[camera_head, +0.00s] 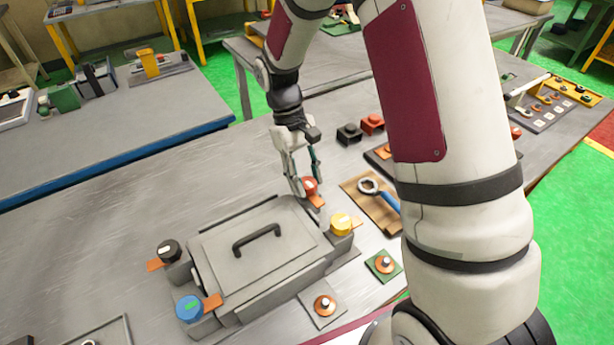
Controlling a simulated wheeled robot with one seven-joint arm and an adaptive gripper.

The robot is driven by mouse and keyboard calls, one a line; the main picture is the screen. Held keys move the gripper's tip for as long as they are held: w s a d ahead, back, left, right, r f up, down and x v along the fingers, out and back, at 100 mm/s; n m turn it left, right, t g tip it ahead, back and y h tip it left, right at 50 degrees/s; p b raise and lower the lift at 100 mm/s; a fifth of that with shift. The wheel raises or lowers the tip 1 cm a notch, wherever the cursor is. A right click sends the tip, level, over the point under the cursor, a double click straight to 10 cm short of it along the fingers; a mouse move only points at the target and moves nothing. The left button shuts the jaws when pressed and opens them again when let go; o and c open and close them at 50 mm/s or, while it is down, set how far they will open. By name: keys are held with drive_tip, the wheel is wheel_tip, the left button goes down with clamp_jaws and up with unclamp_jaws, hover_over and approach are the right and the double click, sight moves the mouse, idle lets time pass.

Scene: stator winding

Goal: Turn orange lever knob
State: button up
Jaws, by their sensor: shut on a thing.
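A grey box (215,262) with a flat lid and a black handle (257,239) lies on the grey workbench. Lever knobs stand at its corners: a black one (168,250) at left, a blue one (189,308) at front, a yellow one (341,224) at right, and an orange-red one (310,186) at the far corner. Each has an orange lever beside it. My gripper (307,190) points down at the orange-red knob, with its fingers closed on either side of it. The fingers partly hide the knob.
A blue-handled wrench (378,195) lies on a brown board right of the box. Black (349,134) and red (373,123) blocks stand behind it.

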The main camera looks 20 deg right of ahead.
drive_tip(key=n, duration=0.2)
drive_tip(key=n+h, duration=0.1)
drive_tip(key=n, duration=0.1)
drive_tip(key=shift+s+a+n+t+h+p, duration=0.15)
drive_tip(key=shift+n+t+h+p, duration=0.15)
drive_tip(key=n+t, duration=0.1)
drive_tip(key=n, duration=0.2)
drive_tip(key=shift+s+a+n+h+p, duration=0.1)
drive_tip(key=shift+n+h+p, duration=0.3)
drive_tip(key=n+t, duration=0.1)
drive_tip(key=n, duration=0.1)
drive_tip(key=n+p, duration=0.1)
drive_tip(key=n, duration=0.1)
drive_tip(key=shift+s+t+h, duration=0.1)
drive_tip(key=shift+t+h, duration=0.3)
drive_tip(key=shift+f+n+t+p, duration=0.1)
drive_tip(key=shift+n+t+p, duration=0.4)
drive_tip(key=shift+n, duration=1.4)
drive_tip(key=shift+s, duration=0.1)
drive_tip(key=o, duration=1.1)
drive_tip(key=shift+o, duration=0.3)
